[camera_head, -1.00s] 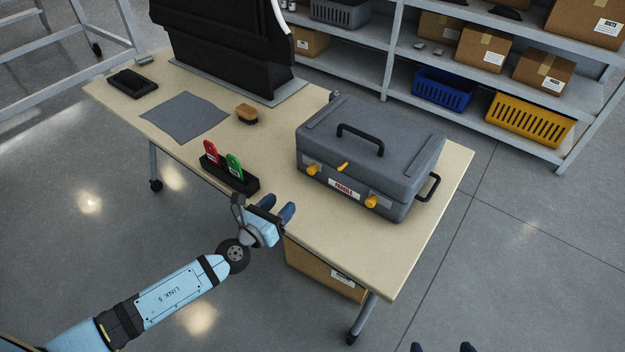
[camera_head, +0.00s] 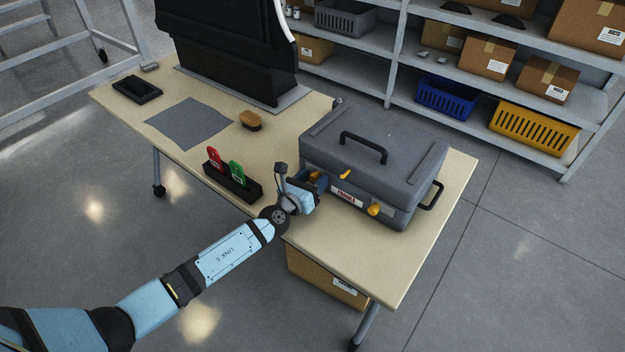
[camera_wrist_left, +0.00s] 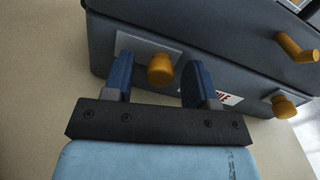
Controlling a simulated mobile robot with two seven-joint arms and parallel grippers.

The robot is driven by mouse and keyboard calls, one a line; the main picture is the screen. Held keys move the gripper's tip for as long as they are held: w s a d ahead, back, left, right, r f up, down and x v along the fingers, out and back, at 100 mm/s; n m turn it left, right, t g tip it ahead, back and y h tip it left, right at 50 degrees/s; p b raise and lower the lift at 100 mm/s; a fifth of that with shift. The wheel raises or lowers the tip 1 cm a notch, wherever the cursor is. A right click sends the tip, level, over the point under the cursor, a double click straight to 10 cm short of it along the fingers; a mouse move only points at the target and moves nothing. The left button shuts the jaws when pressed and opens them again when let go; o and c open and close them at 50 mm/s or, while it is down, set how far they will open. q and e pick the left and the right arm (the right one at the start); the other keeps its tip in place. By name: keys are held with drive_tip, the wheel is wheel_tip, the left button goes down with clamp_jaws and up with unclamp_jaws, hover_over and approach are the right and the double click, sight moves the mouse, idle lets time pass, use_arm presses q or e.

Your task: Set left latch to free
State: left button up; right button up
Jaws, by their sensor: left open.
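A grey case (camera_head: 400,165) with a black top handle lies on the table. Its left latch, a yellow knob (camera_wrist_left: 160,68) on a light plate, is on the front face. A yellow lever (camera_head: 345,174) and the right latch (camera_head: 374,209) are further right; both also show in the wrist view. My left gripper (camera_head: 316,182) is at the front left of the case. In the wrist view its blue fingers stand open on either side of the left latch, with gaps visible. In the head view the gripper partly hides this latch. My right gripper is not in view.
A black holder (camera_head: 240,188) with a red tag and a green tag stands left of my gripper. A brush (camera_head: 250,120), a grey cloth (camera_head: 190,123) and a black tray (camera_head: 137,90) lie further left. The table's front right part is clear.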

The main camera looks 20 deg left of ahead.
use_arm(q)
drive_tip(key=shift+c, duration=0.4)
clamp_jaws()
drive_tip(key=shift+w+a+f, duration=0.1)
drive_tip(key=shift+w+a, duration=0.05)
drive_tip(key=shift+a, duration=0.15)
drive_tip(key=shift+w+a+b, duration=0.2)
drive_tip(key=shift+a+b, duration=0.3)
drive_tip(key=shift+a, duration=0.1)
drive_tip(key=shift+w+a+b, duration=0.2)
drive_tip(key=shift+a+b, duration=0.25)
drive_tip(key=shift+a, duration=0.3)
drive_tip(key=shift+r, duration=0.2)
drive_tip(key=shift+o, duration=0.4)
unclamp_jaws()
drive_tip(key=shift+w, duration=0.1)
drive_tip(key=shift+f, duration=0.1)
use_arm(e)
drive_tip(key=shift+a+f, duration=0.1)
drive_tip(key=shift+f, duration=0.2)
